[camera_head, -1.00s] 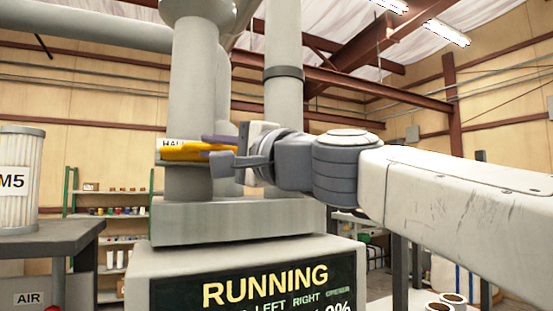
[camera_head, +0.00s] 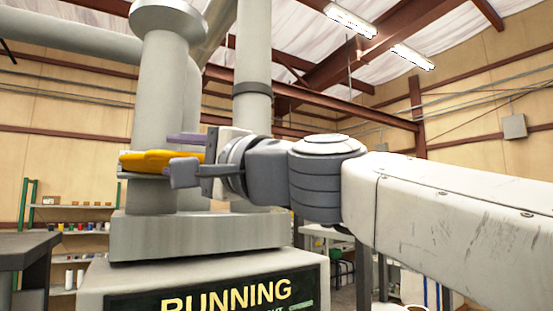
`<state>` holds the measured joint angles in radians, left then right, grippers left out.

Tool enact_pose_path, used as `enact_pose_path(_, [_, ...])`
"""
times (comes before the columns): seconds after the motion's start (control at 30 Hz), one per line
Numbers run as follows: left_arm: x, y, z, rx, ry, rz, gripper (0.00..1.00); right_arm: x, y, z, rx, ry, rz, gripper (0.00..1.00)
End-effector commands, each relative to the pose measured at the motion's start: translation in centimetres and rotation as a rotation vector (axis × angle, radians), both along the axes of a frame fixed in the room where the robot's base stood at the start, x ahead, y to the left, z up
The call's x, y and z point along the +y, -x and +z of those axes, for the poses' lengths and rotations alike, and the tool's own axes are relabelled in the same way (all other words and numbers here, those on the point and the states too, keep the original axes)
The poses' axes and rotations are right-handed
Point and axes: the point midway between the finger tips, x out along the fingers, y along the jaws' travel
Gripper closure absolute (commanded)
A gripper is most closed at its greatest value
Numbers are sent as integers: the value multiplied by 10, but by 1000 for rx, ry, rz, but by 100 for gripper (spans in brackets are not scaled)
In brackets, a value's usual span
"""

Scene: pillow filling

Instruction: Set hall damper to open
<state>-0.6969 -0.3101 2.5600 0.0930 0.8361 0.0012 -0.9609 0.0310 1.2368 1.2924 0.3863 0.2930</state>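The hall damper's yellow handle (camera_head: 148,160) sticks out at the front of a thick grey vertical pipe (camera_head: 160,95), left of the middle of the head view. My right gripper (camera_head: 184,156) comes in from the right. Its fingers lie on either side of the handle's right part, one behind and above, one in front and below. I cannot tell whether they press on it or stand slightly apart. My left gripper is not in view. No label can be read beside the handle.
Below the pipe stands a grey cabinet (camera_head: 90,280) whose dark screen (camera_head: 228,297) reads RUNNING, its lower part cut off. A dark table (camera_head: 25,245) is at the left. Shelves (camera_head: 75,205) with small items stand behind. A thinner vertical pipe (camera_head: 253,50) rises behind my gripper.

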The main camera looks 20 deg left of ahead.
Motion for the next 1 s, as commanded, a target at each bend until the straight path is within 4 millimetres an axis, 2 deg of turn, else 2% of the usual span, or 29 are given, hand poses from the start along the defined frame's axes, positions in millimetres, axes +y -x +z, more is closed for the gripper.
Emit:
enact_pose_path(0.13, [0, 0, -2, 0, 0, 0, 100, -3, 0, 0, -1, -2, -2, 55])
enact_pose_path(0.23, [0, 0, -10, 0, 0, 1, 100, -13, 2, -3, -2, -4, -4, 55])
enact_pose_path(0.5, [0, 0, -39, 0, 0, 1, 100, -64, 14, -16, -2, -4, -5, 55])
enact_pose_path(0.7, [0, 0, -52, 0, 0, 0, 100, -92, 20, -19, -2, -1, -4, 55])
enact_pose_path(1.0, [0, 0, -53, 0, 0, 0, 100, -100, 23, -19, 1, 1, -1, 55])
